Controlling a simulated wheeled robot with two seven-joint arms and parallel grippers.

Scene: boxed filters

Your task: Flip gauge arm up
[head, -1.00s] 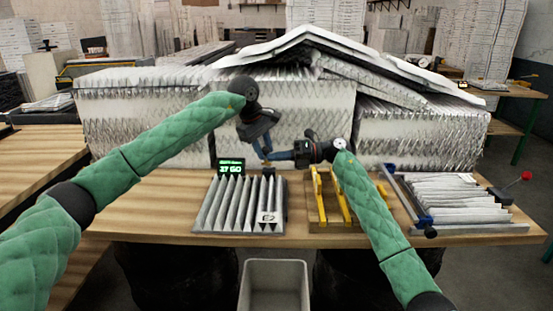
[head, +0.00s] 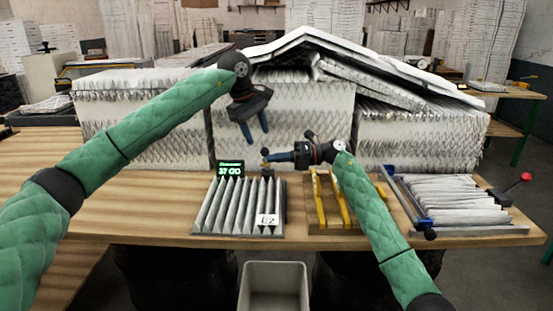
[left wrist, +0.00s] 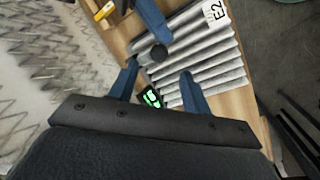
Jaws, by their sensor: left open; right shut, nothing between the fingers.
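The gauge's green-lit display (head: 231,169) stands at the back edge of a grey pleated filter (head: 238,208); it also shows in the left wrist view (left wrist: 150,97). A small dark knob (head: 265,152), apparently the gauge arm's end, stands behind the filter; in the left wrist view it is a dark ball (left wrist: 158,52). Whether the arm is raised is unclear. My right gripper (head: 268,157) is shut and empty, its tips at the knob; contact is unclear. My left gripper (head: 256,138) is open and empty above the knob, fingers pointing down.
A wooden fixture with yellow rails (head: 346,201) lies right of the filter. Further right is a blue-ended frame (head: 402,196) holding another filter, with a red-knobbed lever (head: 525,177). Stacked filters (head: 300,110) wall off the back. A grey bin (head: 274,266) stands in front. The left tabletop is clear.

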